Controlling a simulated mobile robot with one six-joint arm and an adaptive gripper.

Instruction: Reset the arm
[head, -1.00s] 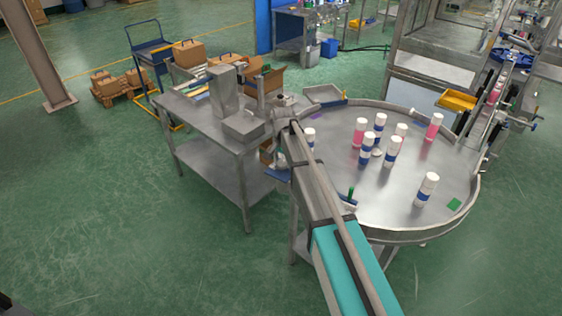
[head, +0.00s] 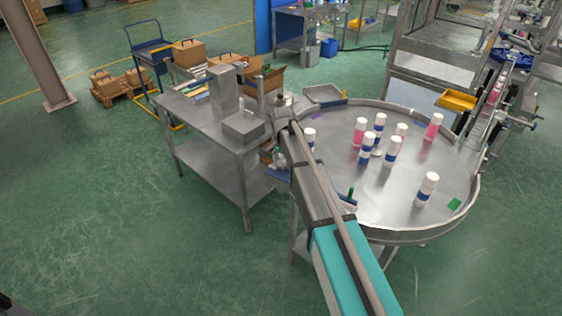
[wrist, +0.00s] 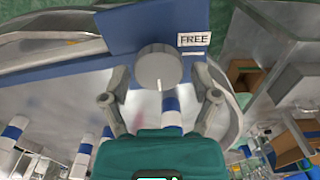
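In the wrist view my gripper (wrist: 161,77) is open, with its two fingers spread to either side of a round grey knob (wrist: 158,68). A gap shows between each fingertip and the knob. The knob has a white mark and sits by a blue panel with a white FREE label (wrist: 194,39). In the head view my arm reaches up and left to the near left rim of the round steel table (head: 400,231). My gripper's fingers cannot be made out there, and the arm covers part of the table's left side.
Several white-capped bottles with blue or pink bands, one of them a blue-banded bottle (head: 427,189), stand on the round table. A steel bench (head: 200,130) with boxes stands to its left. A yellow bin (head: 457,100) is at the far right.

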